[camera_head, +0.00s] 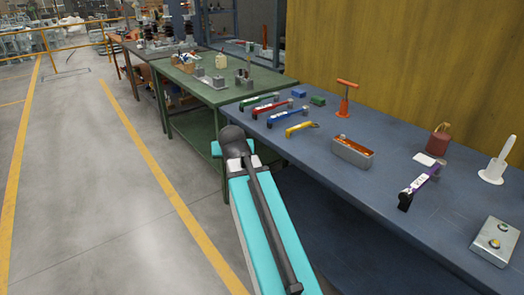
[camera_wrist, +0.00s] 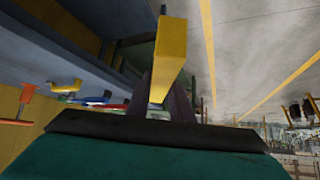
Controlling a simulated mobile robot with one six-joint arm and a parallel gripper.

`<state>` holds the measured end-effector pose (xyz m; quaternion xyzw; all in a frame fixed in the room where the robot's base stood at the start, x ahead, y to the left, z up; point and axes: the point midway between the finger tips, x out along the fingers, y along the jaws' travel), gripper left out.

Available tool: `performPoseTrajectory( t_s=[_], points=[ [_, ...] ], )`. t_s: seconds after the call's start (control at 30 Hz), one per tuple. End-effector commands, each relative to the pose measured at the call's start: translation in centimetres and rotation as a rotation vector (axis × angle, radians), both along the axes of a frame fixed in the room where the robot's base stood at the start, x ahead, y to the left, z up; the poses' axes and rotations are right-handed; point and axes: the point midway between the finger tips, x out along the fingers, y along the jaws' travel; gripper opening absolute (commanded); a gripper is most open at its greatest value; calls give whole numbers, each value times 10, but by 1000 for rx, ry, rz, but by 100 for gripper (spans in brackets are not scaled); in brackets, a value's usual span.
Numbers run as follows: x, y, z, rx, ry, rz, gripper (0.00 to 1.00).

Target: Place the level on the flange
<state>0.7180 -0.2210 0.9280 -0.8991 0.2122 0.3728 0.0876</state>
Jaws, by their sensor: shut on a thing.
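A yellow bar-shaped thing (camera_wrist: 172,55), which looks like the level, sticks out from between the dark fingers of my gripper (camera_wrist: 170,98) in the wrist view. My gripper is shut on it and holds it clear of any surface. Its far end is hidden from the head view, where my gripper does not show. I cannot pick out the flange for certain. Grey metal parts (camera_head: 243,78) stand on the green table (camera_head: 277,85) in the head view, too small to tell apart.
The floor (camera_head: 80,200) on the left is free.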

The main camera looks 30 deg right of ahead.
Motion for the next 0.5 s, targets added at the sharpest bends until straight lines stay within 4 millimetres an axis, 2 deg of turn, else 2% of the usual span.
performPoseTrajectory(
  t_s=[0.03, 0.1, 0.5],
  points=[
    [7, 20, -2, -1, -1, 33, 0],
    [15, 43, -5, 0, -1, 75, 0],
    [46, 178, -24, 1, 0, 315, 0]
  ],
)
